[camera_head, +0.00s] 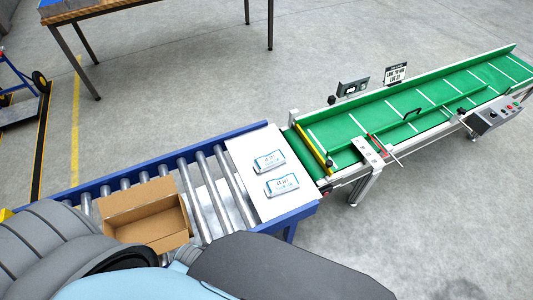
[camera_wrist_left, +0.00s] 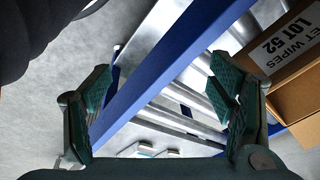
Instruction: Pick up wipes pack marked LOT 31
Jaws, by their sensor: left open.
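Two white and blue wipes packs, a farther one (camera_head: 269,161) and a nearer one (camera_head: 282,184), lie flat on a white plate (camera_head: 243,150) at the right end of the roller conveyor. Their print is too small to read, so I cannot tell which is LOT 31. My left gripper (camera_wrist_left: 162,90) is open and empty in the left wrist view, over the conveyor's blue side rail (camera_wrist_left: 165,75). Two small pale shapes, probably the packs (camera_wrist_left: 140,149), show far below between its fingers. My right gripper is not in view.
An open, seemingly empty cardboard box (camera_head: 147,214) sits on the rollers; its label in the left wrist view reads LOT 52 (camera_wrist_left: 287,36). A green belt conveyor (camera_head: 400,110) runs right, with a small sign (camera_head: 395,74). A table (camera_head: 150,10) stands behind.

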